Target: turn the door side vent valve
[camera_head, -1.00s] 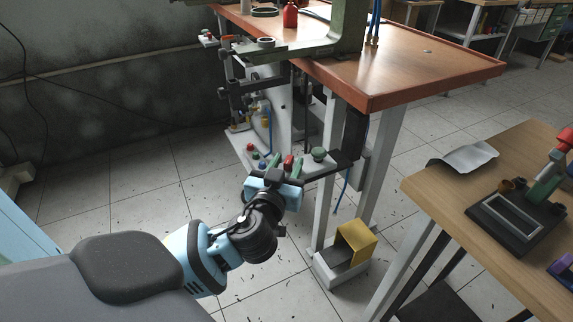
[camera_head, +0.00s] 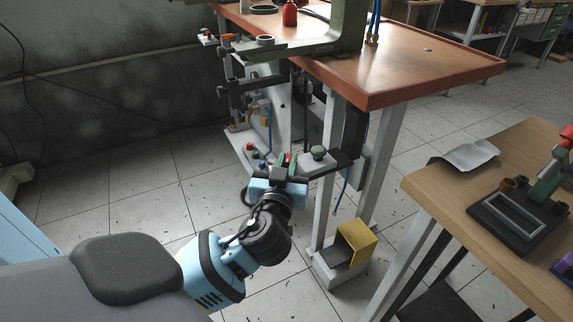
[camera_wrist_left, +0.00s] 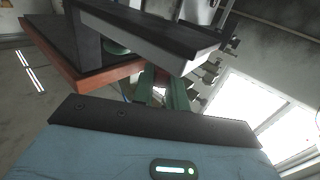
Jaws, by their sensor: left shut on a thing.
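A small red valve knob (camera_head: 288,158) stands on the narrow grey control panel (camera_head: 327,168) below the bench top, at the middle of the head view. My left gripper (camera_head: 287,161) reaches it from the near side, its green fingers shut on the knob from both sides. In the left wrist view the green fingers (camera_wrist_left: 159,92) meet around a small reddish patch, probably the knob; most of it is hidden. A green round knob (camera_head: 318,152) sits to the right on the same panel. My right gripper is not in view.
Red, green and blue buttons (camera_head: 255,153) lie left of the gripper. The red-brown bench top (camera_head: 420,62) overhangs the panel, with white legs (camera_head: 330,150) close by. A yellow box-shaped pedal guard (camera_head: 356,240) is below. A wooden table (camera_head: 440,182) stands at right.

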